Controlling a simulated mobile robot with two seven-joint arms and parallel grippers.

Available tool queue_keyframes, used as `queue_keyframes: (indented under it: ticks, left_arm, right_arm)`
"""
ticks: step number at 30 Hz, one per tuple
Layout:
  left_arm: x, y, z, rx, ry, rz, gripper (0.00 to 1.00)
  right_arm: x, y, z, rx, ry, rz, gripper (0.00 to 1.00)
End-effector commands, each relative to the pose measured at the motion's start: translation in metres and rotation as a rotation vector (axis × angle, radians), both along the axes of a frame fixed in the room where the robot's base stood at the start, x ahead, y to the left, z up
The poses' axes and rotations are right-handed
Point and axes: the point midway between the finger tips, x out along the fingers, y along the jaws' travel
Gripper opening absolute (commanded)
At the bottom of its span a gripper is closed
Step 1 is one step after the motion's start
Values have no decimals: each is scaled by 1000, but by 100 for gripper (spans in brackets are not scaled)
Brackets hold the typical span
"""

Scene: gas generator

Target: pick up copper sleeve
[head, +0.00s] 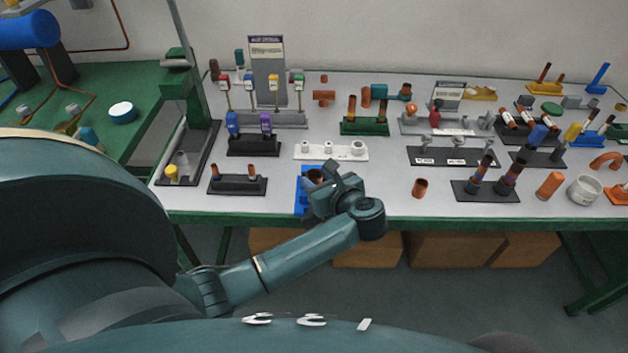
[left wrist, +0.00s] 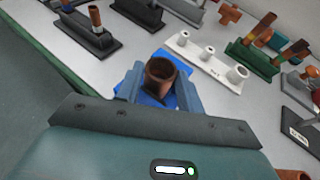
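A copper sleeve (left wrist: 160,73), a short dark copper tube with an open top, is between the two blue-grey fingers of my left gripper (left wrist: 160,88) in the left wrist view. The fingers flank it closely; I cannot tell whether both press on it. A blue stand (left wrist: 150,100) is below it. In the head view my left gripper (head: 316,182) is at the table's front edge, over the blue stand (head: 302,192), and partly hides the sleeve. Another short copper tube (head: 420,188) stands on the table to the right. My right gripper is not in view.
A white holder (head: 331,152) with several white fittings stands just behind, and a black holder (head: 237,184) with copper-topped pins stands to the left. A black rack (head: 480,190) and a white cup (head: 584,190) are to the right. The table's green front edge (head: 440,224) is close.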

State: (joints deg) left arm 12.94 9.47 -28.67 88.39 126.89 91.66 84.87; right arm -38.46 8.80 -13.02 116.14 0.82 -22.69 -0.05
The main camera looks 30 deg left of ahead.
Motion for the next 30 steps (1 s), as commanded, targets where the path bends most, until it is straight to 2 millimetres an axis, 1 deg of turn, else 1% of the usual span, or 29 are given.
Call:
queue_keyframes:
  ticks: [1, 9, 17, 20, 30]
  left_arm:
    - [0, 0, 0, 0, 0, 0, 33]
    - [0, 0, 0, 0, 0, 0, 11]
    - [0, 0, 3, -1, -1, -1, 11]
    - [1, -1, 14, -3, -5, 0, 11]
    - [0, -1, 79, -4, -6, 1, 11]
  right_arm:
    - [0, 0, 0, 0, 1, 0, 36]
    - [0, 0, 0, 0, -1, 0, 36]
    - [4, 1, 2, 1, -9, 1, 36]
    - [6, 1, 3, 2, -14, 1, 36]
    - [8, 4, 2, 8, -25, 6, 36]
